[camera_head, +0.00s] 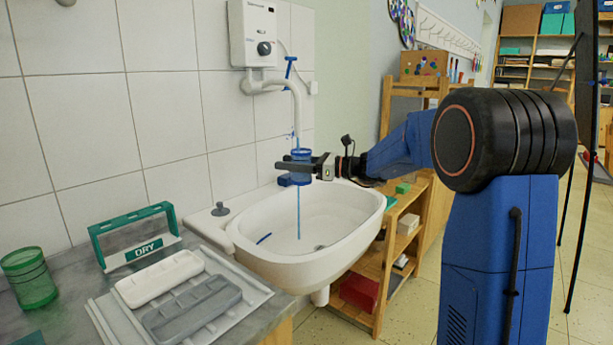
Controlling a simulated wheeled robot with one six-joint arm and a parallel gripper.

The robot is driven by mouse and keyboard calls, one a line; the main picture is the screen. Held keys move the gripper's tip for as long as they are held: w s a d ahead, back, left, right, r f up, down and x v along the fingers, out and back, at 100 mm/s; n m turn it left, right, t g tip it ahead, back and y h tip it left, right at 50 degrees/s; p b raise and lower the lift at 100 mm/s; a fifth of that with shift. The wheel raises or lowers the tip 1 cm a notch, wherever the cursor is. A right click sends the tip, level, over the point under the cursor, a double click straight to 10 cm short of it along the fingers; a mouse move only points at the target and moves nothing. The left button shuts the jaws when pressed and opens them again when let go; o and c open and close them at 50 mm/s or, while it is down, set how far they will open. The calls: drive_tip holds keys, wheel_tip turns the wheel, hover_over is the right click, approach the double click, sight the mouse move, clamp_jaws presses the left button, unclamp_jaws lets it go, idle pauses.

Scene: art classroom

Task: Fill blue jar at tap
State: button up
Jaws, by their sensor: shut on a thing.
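The blue jar (304,158) is upright under the spout of the white tap (296,105), above the white sink (340,217). My gripper (296,169) reaches in from the right and is shut around the jar, its dark fingers across the jar's side. A blue tap handle (290,68) stands on the pipe. A thin blue stream shows from the spout down toward the jar, and a blue line continues below the jar toward the basin. The jar's inside and water level cannot be made out.
A green jar (29,280) stands on the grey counter at left, near a green-framed DRY holder (135,236) and a tray with a white and a grey block (192,308). A wooden shelf (385,262) stands right of the sink. Wall tiles are close behind.

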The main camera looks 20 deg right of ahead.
sight(303, 174)
drive_tip(key=shift+s+d, duration=0.2)
drive_tip(key=shift+s, duration=2.1)
drive_tip(key=s, duration=0.7)
drive_tip(key=shift+d, duration=0.3)
drive_tip(key=shift+d, duration=0.1)
